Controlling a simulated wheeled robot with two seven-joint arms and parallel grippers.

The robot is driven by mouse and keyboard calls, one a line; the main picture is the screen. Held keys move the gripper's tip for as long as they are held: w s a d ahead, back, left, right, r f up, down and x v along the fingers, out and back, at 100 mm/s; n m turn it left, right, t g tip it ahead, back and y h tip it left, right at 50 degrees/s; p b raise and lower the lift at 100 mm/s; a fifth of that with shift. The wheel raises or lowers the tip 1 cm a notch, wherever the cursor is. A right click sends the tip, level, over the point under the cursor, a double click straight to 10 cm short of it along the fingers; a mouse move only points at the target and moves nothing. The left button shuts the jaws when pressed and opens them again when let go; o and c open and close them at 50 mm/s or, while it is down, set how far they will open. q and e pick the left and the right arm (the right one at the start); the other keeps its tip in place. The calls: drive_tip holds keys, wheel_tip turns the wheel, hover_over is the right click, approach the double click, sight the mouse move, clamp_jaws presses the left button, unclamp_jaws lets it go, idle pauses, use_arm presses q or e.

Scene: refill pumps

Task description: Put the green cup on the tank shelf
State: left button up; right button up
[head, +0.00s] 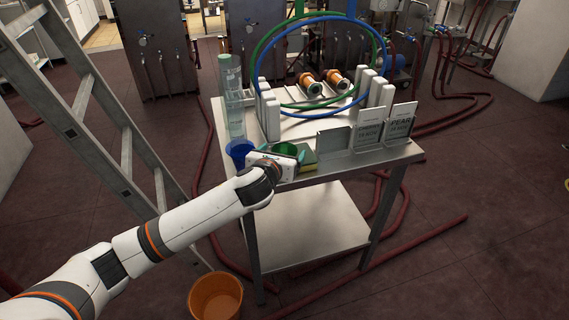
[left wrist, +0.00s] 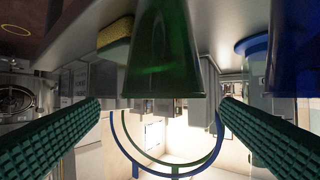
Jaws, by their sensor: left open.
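The green cup (head: 286,147) stands at the front edge of the steel cart's top, partly hidden behind my left gripper (head: 282,158). In the left wrist view, which looks upside down, the green cup (left wrist: 163,50) is centred ahead of the left gripper (left wrist: 160,104). The two ribbed green fingers are open, one to each side of the cup, with gaps between; I cannot tell whether the cup lies between the tips or just beyond them. I cannot pick out the tank shelf for certain. My right gripper is not in view.
A blue cup (head: 239,154) stands left of the green cup, and a yellow-green sponge (head: 308,161) right of it. A clear bottle (head: 232,100), sign cards (head: 368,134) and hoops (head: 272,44) crowd the top. A ladder (head: 95,110) stands left; an orange bucket (head: 215,296) is below.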

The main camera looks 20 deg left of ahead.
sight(288, 147)
use_arm(q)
drive_tip(key=shift+f+x, duration=0.2)
drive_tip(key=shift+x, duration=1.3)
drive_tip(key=shift+f+x, duration=0.25)
drive_tip(key=shift+x, duration=1.2)
drive_tip(key=shift+s+a, duration=0.15)
drive_tip(key=c, duration=1.1)
